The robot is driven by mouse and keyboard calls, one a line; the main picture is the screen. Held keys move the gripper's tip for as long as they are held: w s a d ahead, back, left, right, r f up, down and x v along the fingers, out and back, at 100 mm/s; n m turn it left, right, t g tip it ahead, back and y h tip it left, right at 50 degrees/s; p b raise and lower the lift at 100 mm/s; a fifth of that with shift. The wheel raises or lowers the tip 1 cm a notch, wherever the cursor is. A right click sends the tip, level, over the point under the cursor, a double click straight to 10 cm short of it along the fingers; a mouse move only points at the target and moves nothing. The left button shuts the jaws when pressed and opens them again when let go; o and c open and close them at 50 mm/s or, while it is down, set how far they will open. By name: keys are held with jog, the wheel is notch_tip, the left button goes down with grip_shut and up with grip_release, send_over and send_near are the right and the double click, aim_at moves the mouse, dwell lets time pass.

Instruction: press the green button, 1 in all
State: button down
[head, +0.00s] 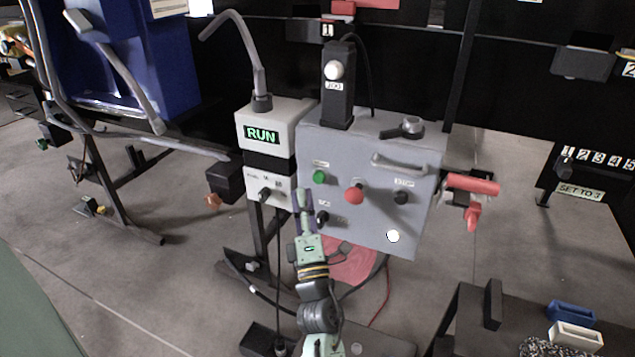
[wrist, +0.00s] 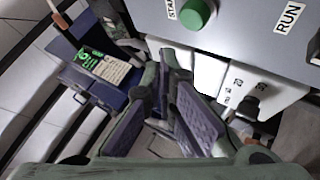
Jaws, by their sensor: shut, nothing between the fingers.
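The green button (head: 320,176) is a small round cap at the upper left of the grey control box's front face (head: 345,215). In the wrist view the green button (wrist: 195,13) shows large at the top edge, beside a label that starts with "STA". My gripper (head: 303,194) is shut and empty, in front of the box's left part, just below and left of the button in the head view. In the wrist view my gripper's fingers (wrist: 165,75) lie below and left of the button. They appear apart from it.
A red mushroom button (head: 354,194) and a black knob (head: 401,198) sit right of the green button. A white box with a RUN display (head: 261,134) stands to the left. A red-handled part (head: 472,185) sticks out at right. A dark table (head: 470,320) stands lower right.

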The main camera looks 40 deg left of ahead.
jog(key=shift+s+d, duration=0.25)
jog(key=shift+s, duration=0.85)
